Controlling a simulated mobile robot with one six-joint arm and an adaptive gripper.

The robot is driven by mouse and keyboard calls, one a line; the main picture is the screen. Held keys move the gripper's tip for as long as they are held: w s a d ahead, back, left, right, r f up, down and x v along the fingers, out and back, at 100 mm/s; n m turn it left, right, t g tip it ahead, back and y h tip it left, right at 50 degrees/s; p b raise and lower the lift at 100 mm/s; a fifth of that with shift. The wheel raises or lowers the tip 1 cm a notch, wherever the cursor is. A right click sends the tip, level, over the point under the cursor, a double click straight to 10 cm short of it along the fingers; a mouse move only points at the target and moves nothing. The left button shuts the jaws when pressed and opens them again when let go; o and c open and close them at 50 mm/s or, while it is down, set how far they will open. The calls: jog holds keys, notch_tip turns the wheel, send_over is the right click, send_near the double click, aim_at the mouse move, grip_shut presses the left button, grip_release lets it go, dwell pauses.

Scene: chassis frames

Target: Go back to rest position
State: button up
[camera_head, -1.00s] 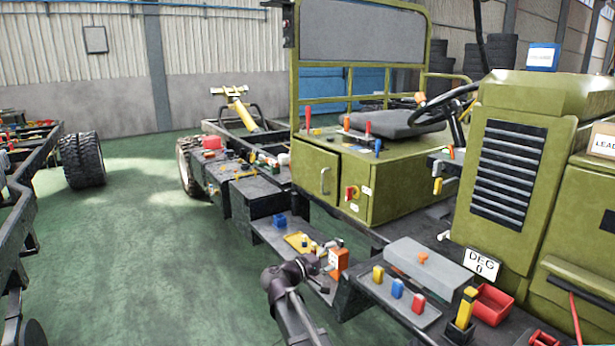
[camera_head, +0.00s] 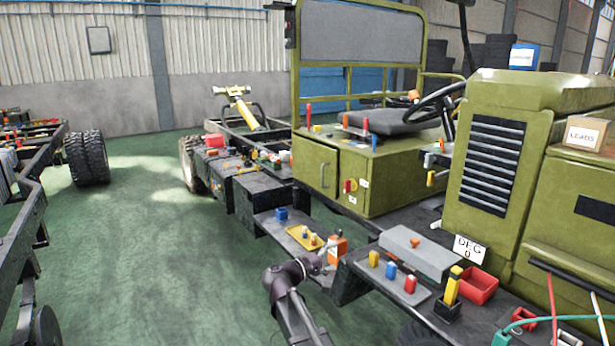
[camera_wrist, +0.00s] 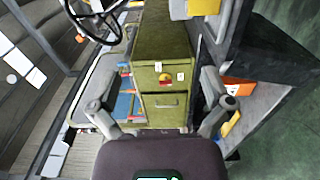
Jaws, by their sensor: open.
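My gripper (camera_head: 328,258) is held low in front of the olive vehicle's step, close to an orange box (camera_head: 338,249) in the head view. I cannot tell from that view whether they touch. In the wrist view my gripper (camera_wrist: 155,100) has its two grey fingers spread wide, with nothing between them. The olive cabinet with a red-and-yellow switch (camera_wrist: 166,80) shows beyond the fingers. The orange box (camera_wrist: 238,87) lies to the right of the right finger there. My arm reaches up from the bottom of the head view.
A step with a yellow tray (camera_head: 304,238) and a blue block (camera_head: 281,214) lies behind my gripper. A ledge at right holds a grey box (camera_head: 418,252), coloured blocks and a red bin (camera_head: 477,285). Green floor (camera_head: 130,260) is clear at left, before another chassis (camera_head: 25,215).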

jog(key=s+d+f+m+g+y, duration=0.4)
jog(key=s+d+f+g+y, duration=0.15)
jog(key=s+d+f, duration=0.55)
jog(key=shift+s+f+m+g+y, duration=0.65)
jog(key=shift+s+f+g+y, duration=0.45)
jog(key=shift+s+f+y, duration=1.6)
jog(key=shift+s+f+m+g+y, duration=0.85)
jog(key=shift+s+y, duration=1.2)
jog(key=shift+s, duration=1.75)
notch_tip(320, 180, up, 20)
jog(key=p, duration=2)
jog(key=shift+a+f, duration=0.2)
jog(key=shift+a, duration=0.15)
jog(key=shift+w, duration=0.1)
